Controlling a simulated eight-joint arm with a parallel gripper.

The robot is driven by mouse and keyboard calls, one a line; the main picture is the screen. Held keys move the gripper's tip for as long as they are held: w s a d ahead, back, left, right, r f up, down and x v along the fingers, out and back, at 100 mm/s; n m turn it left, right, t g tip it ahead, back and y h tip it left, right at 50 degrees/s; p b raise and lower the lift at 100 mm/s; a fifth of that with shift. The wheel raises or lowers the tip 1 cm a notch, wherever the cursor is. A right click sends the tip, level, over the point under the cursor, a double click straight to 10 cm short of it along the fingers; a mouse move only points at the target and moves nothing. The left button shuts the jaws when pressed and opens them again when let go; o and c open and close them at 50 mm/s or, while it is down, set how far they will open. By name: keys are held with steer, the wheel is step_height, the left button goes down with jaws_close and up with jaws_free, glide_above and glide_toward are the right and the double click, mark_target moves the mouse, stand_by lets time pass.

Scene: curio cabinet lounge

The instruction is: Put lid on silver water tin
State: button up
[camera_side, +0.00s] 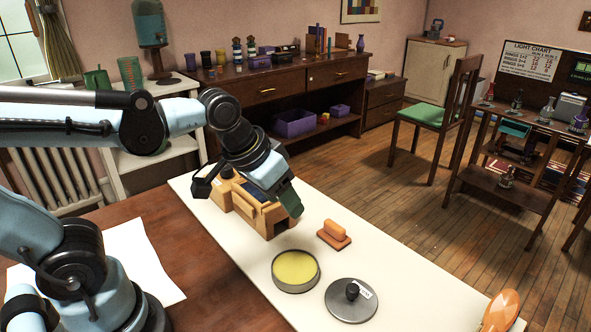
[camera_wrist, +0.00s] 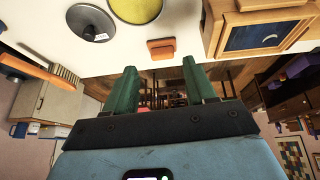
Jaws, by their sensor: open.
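The silver water tin (camera_side: 296,288) is a round, shallow grey tin, uncovered, with yellow showing inside. It stands on the cream runner, and part of it shows at the top edge of the wrist view (camera_wrist: 137,20). The lid (camera_side: 341,304), a flat grey disc with a black knob and a white label, lies right beside the tin; it also shows in the wrist view (camera_wrist: 86,19). My gripper (camera_side: 290,203) is above the wooden box, behind the tin and lid. In the wrist view, its two green fingers (camera_wrist: 160,85) are apart with nothing between them.
A wooden box (camera_side: 238,205) stands under my gripper. An orange block with a handle (camera_side: 334,238) lies behind the tin. An orange paddle-shaped object (camera_side: 502,309) is at the front right. White paper (camera_side: 140,262) lies on the left. The runner (camera_side: 410,285) is clear right of the lid.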

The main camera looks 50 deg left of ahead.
steer(key=w+d+g, duration=0.3)
steer(key=d, duration=0.4)
steer(key=g, duration=0.2)
glide_above(353, 288)
steer(key=shift+y, duration=0.3)
steer(key=shift+f, duration=6.2)
jaws_close()
